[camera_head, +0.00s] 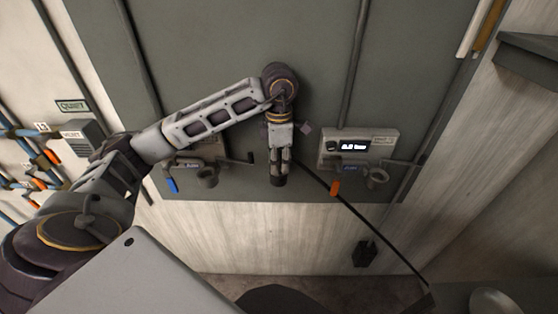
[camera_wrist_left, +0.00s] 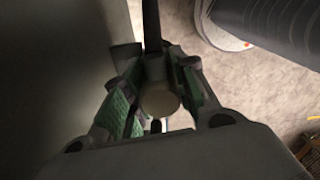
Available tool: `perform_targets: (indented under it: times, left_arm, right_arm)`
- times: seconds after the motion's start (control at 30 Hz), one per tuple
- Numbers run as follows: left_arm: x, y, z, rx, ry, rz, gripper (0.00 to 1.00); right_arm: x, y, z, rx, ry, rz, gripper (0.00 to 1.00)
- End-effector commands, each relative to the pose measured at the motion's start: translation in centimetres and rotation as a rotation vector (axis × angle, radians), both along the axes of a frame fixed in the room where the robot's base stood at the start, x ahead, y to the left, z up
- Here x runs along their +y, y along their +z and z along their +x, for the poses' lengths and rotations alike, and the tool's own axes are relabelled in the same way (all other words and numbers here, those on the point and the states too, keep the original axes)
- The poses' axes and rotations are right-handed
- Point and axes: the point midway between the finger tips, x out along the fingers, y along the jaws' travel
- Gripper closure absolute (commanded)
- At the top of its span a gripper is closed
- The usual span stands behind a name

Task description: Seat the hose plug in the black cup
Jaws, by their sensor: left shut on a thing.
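My left gripper (camera_head: 279,176) hangs pointing down in front of the grey-green wall panel, between two wall units. In the left wrist view its green-padded fingers (camera_wrist_left: 157,110) are shut on the hose plug, a round pale-ended piece (camera_wrist_left: 160,99). A dark hose (camera_wrist_left: 151,25) runs up from it there. In the head view the black hose (camera_head: 385,240) slants from the gripper down to the right. A dark cup (camera_head: 207,178) is fixed to the panel left of the gripper. A similar greyer cup (camera_head: 378,177) is on the right. The plug is apart from both cups. My right gripper is out of view.
A display unit (camera_head: 357,147) sits above the right cup, with an orange lever (camera_head: 335,188) beside it. A blue lever (camera_head: 172,185) is at the left unit. A black box (camera_head: 364,254) is low on the wall. Pipes (camera_head: 20,160) line the far left.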

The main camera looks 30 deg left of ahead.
Motion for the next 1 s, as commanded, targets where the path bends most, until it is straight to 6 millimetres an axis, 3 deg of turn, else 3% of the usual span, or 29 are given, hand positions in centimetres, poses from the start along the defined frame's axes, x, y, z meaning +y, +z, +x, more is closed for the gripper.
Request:
perform_targets:
  times: [0.37,0.4,0.57,1.0]
  left_arm:
    - [0.0,-0.1,0.0,-0.001,0.0,0.001,0.99]
    - [0.0,-0.1,0.0,-0.001,0.0,0.001,0.68]
    - [0.0,-0.1,0.0,-0.001,0.0,0.001,0.48]
    - [0.0,0.1,0.0,0.0,0.0,0.0,0.47]
  right_arm:
    - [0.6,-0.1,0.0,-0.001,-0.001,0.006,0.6]
    - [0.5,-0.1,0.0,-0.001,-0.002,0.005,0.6]
    - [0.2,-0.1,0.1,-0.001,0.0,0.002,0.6]
    - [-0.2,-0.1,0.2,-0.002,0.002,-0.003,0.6]
